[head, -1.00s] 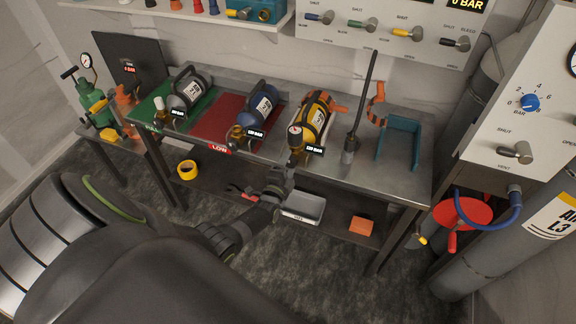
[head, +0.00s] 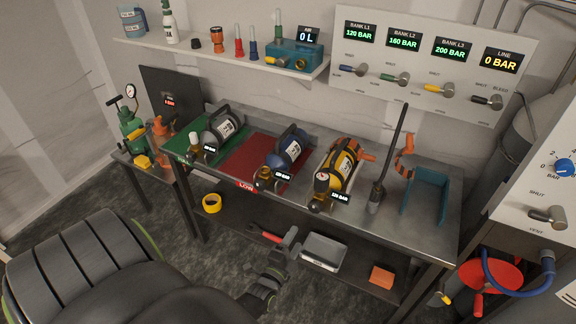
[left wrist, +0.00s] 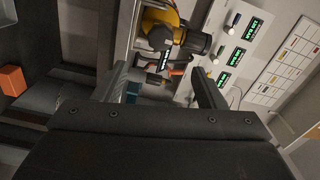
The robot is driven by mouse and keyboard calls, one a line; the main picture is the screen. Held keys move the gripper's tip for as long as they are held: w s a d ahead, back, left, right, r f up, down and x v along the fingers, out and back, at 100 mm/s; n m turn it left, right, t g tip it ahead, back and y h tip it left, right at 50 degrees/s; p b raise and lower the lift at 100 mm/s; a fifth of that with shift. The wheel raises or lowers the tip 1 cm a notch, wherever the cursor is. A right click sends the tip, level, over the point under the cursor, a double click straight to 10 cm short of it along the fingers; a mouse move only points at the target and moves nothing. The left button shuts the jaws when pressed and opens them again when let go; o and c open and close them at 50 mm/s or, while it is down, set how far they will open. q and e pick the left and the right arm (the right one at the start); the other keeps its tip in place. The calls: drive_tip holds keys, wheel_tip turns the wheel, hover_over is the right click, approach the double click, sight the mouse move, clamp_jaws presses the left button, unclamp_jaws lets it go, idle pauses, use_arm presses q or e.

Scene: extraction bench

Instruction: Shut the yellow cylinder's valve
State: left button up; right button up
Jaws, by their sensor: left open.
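The yellow cylinder (head: 337,172) lies on the steel bench, right of the blue cylinder (head: 292,148). Its brass valve (head: 319,196), with a round gauge and a small display, points to the bench's front edge. My left gripper (head: 279,258) is low in front of the bench, below and left of that valve, and touches nothing that I can make out. In the left wrist view the fingers (left wrist: 160,85) are apart and empty. The yellow cylinder (left wrist: 172,18) and its dark valve end show beyond them, at the top. My right gripper is not in view.
A black upright rod (head: 390,160) and a teal holder (head: 427,198) stand right of the yellow cylinder. The green-mat cylinder (head: 222,125) is at the left. Below, the lower shelf holds a grey tray (head: 323,252) and an orange block (head: 382,276). The bench's front edge lies above my gripper.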

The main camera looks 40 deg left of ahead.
use_arm(q)
drive_tip(key=v, duration=0.3)
drive_tip(key=shift+s, duration=0.3)
idle(0.3)
drive_tip(key=s+d+f+n+g+h+b, duration=0.15)
drive_tip(key=s+f+n+g, duration=0.35)
drive_tip(key=f, duration=0.6)
drive_tip(key=s+f+g+h+b, duration=0.1)
drive_tip(key=s+f+g+b, duration=0.15)
drive_tip(key=s+f, duration=0.55)
drive_tip(key=s+d+f+n+g+b, duration=0.1)
drive_tip(key=s+f+n+g, duration=0.3)
drive_tip(key=s+f, duration=0.4)
drive_tip(key=s+d+f+n+g+b, duration=0.1)
drive_tip(key=s+f+n+g+b, duration=0.2)
drive_tip(key=s+f, duration=0.6)
drive_tip(key=s+n+g+h, duration=0.1)
drive_tip(key=s, duration=0.4)
drive_tip(key=shift+s+f+n+g, duration=0.2)
drive_tip(key=shift+s+n+g, duration=0.05)
drive_tip(key=shift+n+g, duration=0.15)
